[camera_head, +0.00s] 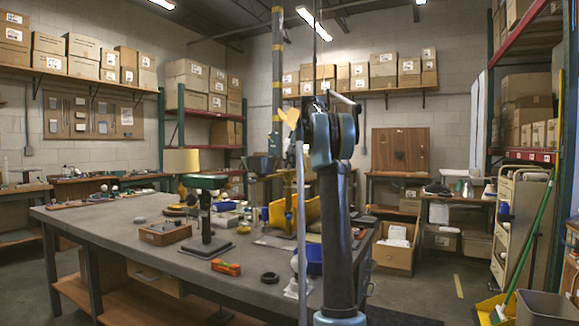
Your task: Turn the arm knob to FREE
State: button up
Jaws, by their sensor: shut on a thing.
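A yellow winged piece (289,117) shows high up, just left of my raised arm. It may be the arm knob, but its setting and any FREE marking are too small to read. A slim grey upright post (301,205) rises below it from a light foot (297,289) at the table's front right. My arm stands in front and points away from the camera. It hides my gripper and whatever the gripper touches, and also part of the post's upper end.
A cardboard box (396,255) stands on the floor behind.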

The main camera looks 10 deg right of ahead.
jog(key=shift+w+d+n+g, duration=0.1)
jog(key=shift+n+g, duration=0.2)
jog(key=shift+n, duration=0.3)
jog(key=o, duration=1.1)
jog(key=shift+c, duration=0.2)
jog(key=v, duration=1.1)
jog(key=shift+d+r, duration=0.3)
jog(key=shift+r, duration=0.05)
